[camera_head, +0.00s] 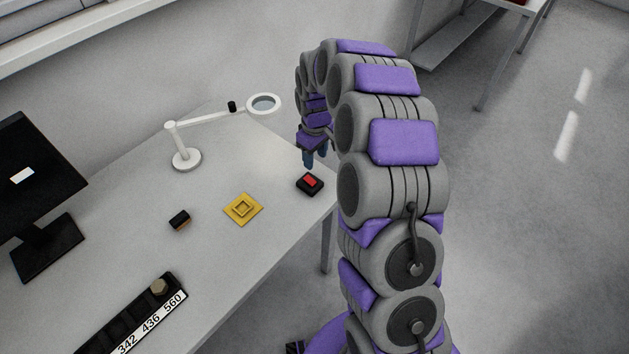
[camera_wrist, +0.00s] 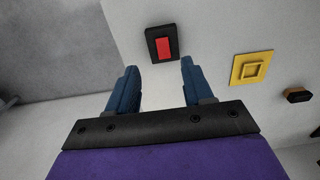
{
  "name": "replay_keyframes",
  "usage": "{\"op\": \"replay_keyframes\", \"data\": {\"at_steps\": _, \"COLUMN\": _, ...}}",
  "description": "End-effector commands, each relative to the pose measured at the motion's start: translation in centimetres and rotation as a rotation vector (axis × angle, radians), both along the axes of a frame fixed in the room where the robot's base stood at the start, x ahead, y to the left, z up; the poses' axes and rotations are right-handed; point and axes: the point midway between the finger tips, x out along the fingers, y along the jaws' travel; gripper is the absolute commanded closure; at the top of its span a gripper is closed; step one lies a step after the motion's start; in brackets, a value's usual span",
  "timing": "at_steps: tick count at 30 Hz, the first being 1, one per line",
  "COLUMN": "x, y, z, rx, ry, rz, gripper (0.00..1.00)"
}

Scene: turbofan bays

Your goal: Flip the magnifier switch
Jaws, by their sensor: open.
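The magnifier (camera_head: 264,104) is a white lamp with a round lens on a jointed arm, standing on a round base at the back of the table. A small black box with a red rocker switch (camera_head: 310,184) sits near the table's right edge. The switch also shows in the wrist view (camera_wrist: 162,44), just beyond the fingertips and roughly between them. My gripper (camera_head: 314,157) is above and behind the switch in the head view. In the wrist view its two blue fingers (camera_wrist: 158,76) are spread apart with nothing between them. No contact with the switch shows.
A yellow square plate (camera_head: 243,209) and a small black block (camera_head: 180,220) lie left of the switch. A monitor (camera_head: 40,195) stands at the left. A black numbered tray (camera_head: 135,318) holding a hex piece lies in front. The table (camera_head: 225,290) is otherwise mostly clear.

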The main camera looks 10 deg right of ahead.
Motion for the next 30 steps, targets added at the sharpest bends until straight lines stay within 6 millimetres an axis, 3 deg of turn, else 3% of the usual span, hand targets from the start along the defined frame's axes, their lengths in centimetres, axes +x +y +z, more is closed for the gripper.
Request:
{"op": "replay_keyframes", "data": {"at_steps": 6, "x": -0.2, "y": 0.1, "z": -4.9, "rx": -0.001, "ry": 0.008, "rz": 0.001, "gripper": 0.49}}
{"op": "replay_keyframes", "data": {"at_steps": 15, "x": -0.2, "y": 0.1, "z": -9.7, "rx": -0.001, "ry": 0.005, "rz": 0.001, "gripper": 0.49}}
{"op": "replay_keyframes", "data": {"at_steps": 21, "x": -0.2, "y": 0.1, "z": -11.0, "rx": -0.001, "ry": 0.005, "rz": 0.001, "gripper": 0.49}}
{"op": "replay_keyframes", "data": {"at_steps": 30, "x": -0.2, "y": 0.1, "z": -11.1, "rx": -0.001, "ry": 0.004, "rz": 0.001, "gripper": 0.49}}
